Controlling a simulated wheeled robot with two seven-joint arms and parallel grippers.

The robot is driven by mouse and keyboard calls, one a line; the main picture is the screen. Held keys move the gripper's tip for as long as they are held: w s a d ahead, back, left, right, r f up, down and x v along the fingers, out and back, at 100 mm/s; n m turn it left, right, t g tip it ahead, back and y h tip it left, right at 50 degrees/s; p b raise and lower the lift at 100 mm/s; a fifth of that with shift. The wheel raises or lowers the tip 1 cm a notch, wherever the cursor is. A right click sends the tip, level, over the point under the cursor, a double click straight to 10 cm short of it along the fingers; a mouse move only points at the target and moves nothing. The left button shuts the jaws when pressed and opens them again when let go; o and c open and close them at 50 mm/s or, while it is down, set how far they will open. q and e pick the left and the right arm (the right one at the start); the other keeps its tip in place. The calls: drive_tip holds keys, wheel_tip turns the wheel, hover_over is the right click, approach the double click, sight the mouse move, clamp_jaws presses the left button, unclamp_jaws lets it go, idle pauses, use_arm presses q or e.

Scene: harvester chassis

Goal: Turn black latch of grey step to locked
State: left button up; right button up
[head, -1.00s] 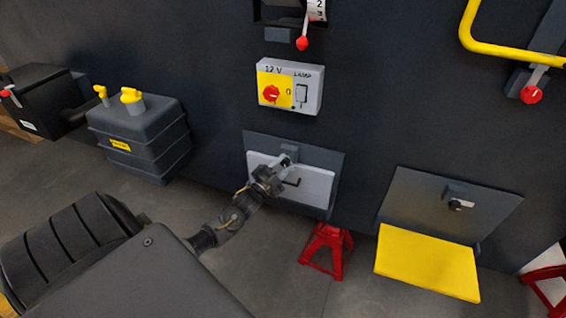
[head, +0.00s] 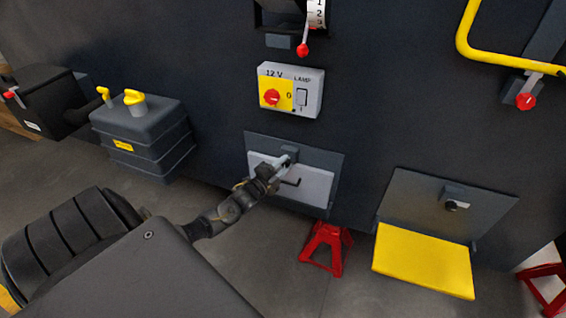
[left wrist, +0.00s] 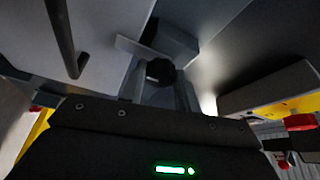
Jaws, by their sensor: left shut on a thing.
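The grey step (head: 312,188) is a light grey panel standing folded up against its dark plate (head: 329,160), with a black bar handle (head: 292,183) on its face. The black latch sits at its top edge, below a small dark block (head: 290,151). My left gripper (head: 284,163) is at the latch and mostly covers it in the head view. In the left wrist view the round black latch (left wrist: 160,71) is between the fingers, and the gripper is shut on it. Its exact turn angle is hard to tell. My right gripper is not in view.
A yellow step (head: 424,261) hangs folded down at right, with its own black latch (head: 451,205). A 12 V switch box (head: 290,90) is above the grey step. A red jack stand (head: 326,247) is below it. A dark tank (head: 143,138) with yellow caps is at left.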

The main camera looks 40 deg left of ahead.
use_arm(q)
drive_tip(key=o, duration=0.9)
drive_tip(key=shift+o, duration=0.3)
drive_tip(key=s+f+b, duration=0.1)
drive_tip(key=s, duration=0.9)
drive_tip(key=shift+s+a, duration=0.2)
drive_tip(key=shift+s, duration=0.2)
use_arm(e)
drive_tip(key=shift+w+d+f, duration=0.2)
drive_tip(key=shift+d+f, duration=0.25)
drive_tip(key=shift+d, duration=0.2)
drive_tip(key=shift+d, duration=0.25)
